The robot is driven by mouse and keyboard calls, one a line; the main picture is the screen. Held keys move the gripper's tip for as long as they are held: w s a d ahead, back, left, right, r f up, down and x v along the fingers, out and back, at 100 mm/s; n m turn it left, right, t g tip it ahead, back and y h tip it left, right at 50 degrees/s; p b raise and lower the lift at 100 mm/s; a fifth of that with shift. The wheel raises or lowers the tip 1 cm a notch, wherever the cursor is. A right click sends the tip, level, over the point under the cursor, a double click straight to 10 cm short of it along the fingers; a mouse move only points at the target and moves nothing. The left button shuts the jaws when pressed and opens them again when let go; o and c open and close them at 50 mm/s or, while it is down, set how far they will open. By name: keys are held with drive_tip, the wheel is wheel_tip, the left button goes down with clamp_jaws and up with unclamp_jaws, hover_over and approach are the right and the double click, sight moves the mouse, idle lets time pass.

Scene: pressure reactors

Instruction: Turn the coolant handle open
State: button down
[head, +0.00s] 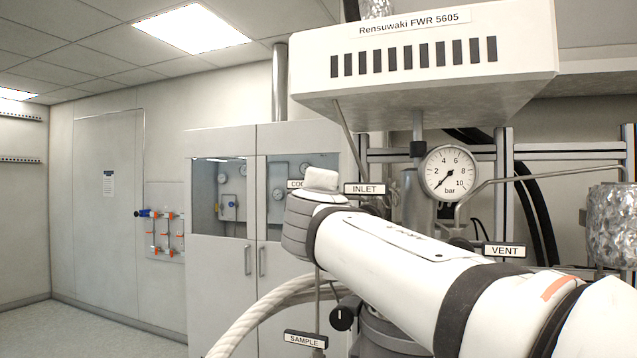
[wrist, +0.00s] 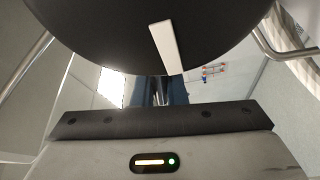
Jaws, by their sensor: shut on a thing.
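A large black round knob (wrist: 150,40) with a white pointer bar fills the top of the wrist view. I take it as the coolant handle. Its bar runs from upper left to lower right, slightly off vertical. My gripper (wrist: 162,92) reaches up to it, and its bluish fingers show just below the knob's edge. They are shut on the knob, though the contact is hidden. In the head view the coolant label (head: 296,184) is mostly covered by my wrist, which also hides the handle and my gripper.
The INLET label (head: 364,189), VENT label (head: 505,250) and pressure gauge (head: 450,173) are near my arm. A black knob (head: 345,313) sits above the SAMPLE label (head: 305,339), with a pale braided hose (head: 262,312) beside it. The reactor's white box (head: 425,60) overhangs. Floor at left is clear.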

drive_tip(key=shift+n+g+p, duration=0.4)
drive_tip(key=shift+n+p, duration=0.7)
drive_tip(key=shift+p, duration=0.05)
drive_tip(key=shift+f, duration=0.1)
drive_tip(key=c, duration=1.5)
unclamp_jaws()
drive_tip(key=shift+o, duration=0.2)
drive_tip(key=s+b, duration=0.2)
drive_tip(key=s, duration=0.5)
drive_tip(key=shift+s+d, duration=0.15)
drive_tip(key=shift+s, duration=0.25)
